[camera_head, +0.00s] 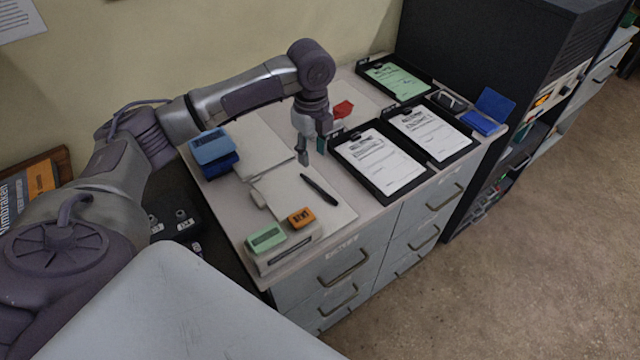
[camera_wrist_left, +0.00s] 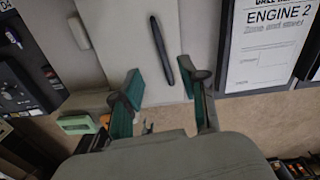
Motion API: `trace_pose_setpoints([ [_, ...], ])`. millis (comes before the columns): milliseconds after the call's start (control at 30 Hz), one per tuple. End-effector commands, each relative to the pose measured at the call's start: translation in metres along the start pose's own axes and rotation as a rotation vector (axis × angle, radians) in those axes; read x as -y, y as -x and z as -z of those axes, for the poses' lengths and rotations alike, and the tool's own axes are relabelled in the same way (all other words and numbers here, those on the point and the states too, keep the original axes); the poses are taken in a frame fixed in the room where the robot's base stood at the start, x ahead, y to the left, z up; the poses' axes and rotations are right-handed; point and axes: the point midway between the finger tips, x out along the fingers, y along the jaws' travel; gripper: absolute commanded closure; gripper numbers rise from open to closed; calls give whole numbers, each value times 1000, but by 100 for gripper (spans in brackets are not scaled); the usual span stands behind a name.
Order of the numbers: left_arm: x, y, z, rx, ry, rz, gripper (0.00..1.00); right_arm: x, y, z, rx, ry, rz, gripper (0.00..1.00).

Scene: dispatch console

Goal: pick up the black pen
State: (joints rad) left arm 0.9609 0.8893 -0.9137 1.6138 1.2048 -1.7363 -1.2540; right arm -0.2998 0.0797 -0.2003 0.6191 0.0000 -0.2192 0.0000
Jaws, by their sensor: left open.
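The black pen (camera_head: 319,189) lies on a pale folder or sheet (camera_head: 333,218) on the cabinet top. It also shows in the left wrist view (camera_wrist_left: 161,50), lying lengthwise ahead of the space between my fingers. My left gripper (camera_head: 312,156) is open and empty, pointing down above the cabinet top, close behind the pen in the head view. Its two green-padded fingers (camera_wrist_left: 163,97) stand apart in the left wrist view. The pen is apart from both fingers as far as I can tell. My right gripper is not in view.
Black clipboards with white papers (camera_head: 378,160) lie right of the gripper. A green stamp box (camera_head: 266,238) and an orange one (camera_head: 301,217) stand at the front. A blue box (camera_head: 212,148) stands at the left, and a red item (camera_head: 343,109) lies behind.

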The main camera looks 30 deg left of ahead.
Motion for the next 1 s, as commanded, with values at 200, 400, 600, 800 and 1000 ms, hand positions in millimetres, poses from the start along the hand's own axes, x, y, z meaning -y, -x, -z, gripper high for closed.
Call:
trace_pose_setpoints([
  [200,0,-36,0,0,1,-1,57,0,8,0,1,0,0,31],
  [400,0,-49,0,0,1,-1,57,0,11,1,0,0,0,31],
  [600,1,-77,-4,1,2,-3,57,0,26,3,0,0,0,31],
  [800,2,-97,-4,2,-1,1,57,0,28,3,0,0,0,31],
  [1000,2,-98,-4,2,-1,1,57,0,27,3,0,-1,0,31],
])
